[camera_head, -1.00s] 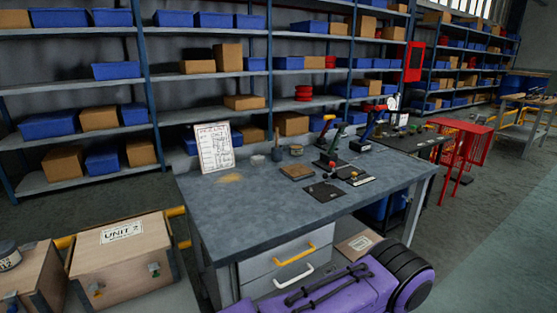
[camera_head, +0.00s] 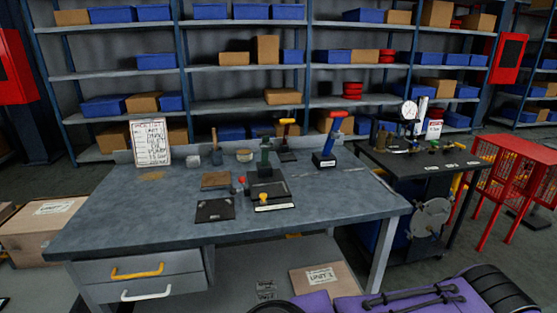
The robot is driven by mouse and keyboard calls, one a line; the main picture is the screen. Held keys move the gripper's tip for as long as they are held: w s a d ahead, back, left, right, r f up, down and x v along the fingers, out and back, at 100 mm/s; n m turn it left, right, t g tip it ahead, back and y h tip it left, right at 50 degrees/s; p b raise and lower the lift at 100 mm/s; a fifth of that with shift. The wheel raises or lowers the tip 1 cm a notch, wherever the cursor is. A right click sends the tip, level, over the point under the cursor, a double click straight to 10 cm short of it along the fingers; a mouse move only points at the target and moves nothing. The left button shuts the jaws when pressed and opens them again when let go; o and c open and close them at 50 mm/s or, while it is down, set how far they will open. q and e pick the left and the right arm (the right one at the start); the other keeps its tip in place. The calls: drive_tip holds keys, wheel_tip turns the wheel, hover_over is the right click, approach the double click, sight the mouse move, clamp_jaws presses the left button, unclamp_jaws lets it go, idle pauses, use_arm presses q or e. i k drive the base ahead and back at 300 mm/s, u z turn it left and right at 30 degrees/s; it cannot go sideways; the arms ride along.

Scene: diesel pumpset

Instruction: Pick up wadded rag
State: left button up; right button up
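I cannot make out a wadded rag for certain. A small pale lump (camera_head: 192,160) sits at the back of the grey workbench (camera_head: 130,213), just right of the upright written sheet (camera_head: 151,143); it is too small to tell whether it is cloth or a cup. Neither of my grippers shows in the head view, so their opening and contents are hidden.
A tin (camera_head: 244,155), a brown pad (camera_head: 216,180), a dark mat (camera_head: 214,210) and upright tools with red (camera_head: 328,142) and yellow handles share the bench. A dark side table (camera_head: 440,163) and red cage (camera_head: 515,178) stand right. The bench's front left is clear.

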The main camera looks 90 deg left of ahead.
sight(191, 162)
drive_tip(key=i, duration=0.9)
drive_tip(key=u, duration=4.55)
